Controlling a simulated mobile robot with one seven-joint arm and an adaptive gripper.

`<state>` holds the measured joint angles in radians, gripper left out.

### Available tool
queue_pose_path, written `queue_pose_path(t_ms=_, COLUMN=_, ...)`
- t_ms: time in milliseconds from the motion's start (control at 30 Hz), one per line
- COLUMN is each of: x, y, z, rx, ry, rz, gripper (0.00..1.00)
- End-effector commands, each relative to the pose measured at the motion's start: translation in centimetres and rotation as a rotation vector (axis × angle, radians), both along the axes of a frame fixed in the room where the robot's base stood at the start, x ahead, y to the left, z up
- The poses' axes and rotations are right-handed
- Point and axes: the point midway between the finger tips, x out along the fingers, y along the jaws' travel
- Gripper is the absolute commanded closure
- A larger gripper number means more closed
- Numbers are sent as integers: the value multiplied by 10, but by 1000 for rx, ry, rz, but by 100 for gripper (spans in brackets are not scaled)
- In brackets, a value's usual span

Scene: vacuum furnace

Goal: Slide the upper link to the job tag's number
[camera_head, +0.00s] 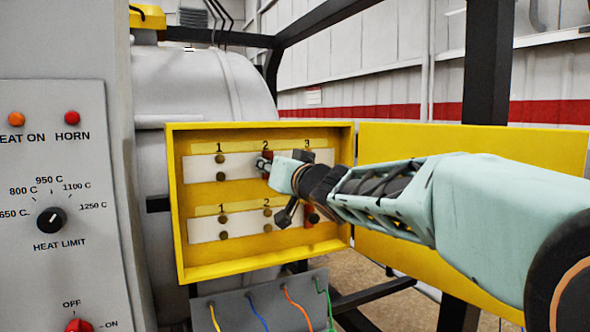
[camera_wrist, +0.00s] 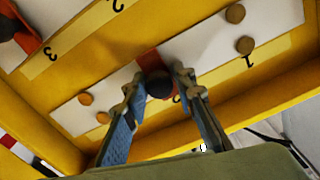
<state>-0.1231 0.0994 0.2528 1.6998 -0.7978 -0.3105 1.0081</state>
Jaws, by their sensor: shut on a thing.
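The upper link, a red bar with a dark round knob (camera_wrist: 159,85), lies across the upper white strip (camera_head: 200,169) at or very near position 2. My gripper (camera_head: 264,164) reaches it from the right. In the wrist view its two fingers (camera_wrist: 154,88) are shut on the knob, one on each side. The studs at 1 (camera_wrist: 240,30) and at 3 (camera_wrist: 94,108) show bare on this strip. The 2 label is partly hidden by a finger. I cannot make out a job tag in either view.
A lower white strip (camera_head: 204,229) carries another red link at 3 (camera_head: 309,215). Both strips sit in a yellow box (camera_head: 176,205) with raised walls and an open yellow door (camera_head: 480,145) at right. Coloured cables (camera_head: 260,312) hang below. A control panel (camera_head: 50,150) stands at left.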

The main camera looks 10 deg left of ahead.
Motion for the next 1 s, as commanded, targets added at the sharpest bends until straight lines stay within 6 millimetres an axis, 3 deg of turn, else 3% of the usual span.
queue_pose_path(t_ms=133, x=0, y=-1, z=0, rx=7, ry=5, rz=-2, gripper=100)
queue_pose_path(t_ms=167, x=0, y=-1, z=0, rx=7, ry=5, rz=-2, gripper=73)
queue_pose_path(t_ms=267, x=1, y=-1, z=0, rx=6, ry=4, rz=-2, gripper=62)
queue_pose_path(t_ms=767, x=2, y=-3, z=1, rx=1, ry=2, rz=-2, gripper=62)
queue_pose_path(t_ms=1000, x=21, y=-30, z=2, rx=0, ry=2, rz=-9, gripper=62)
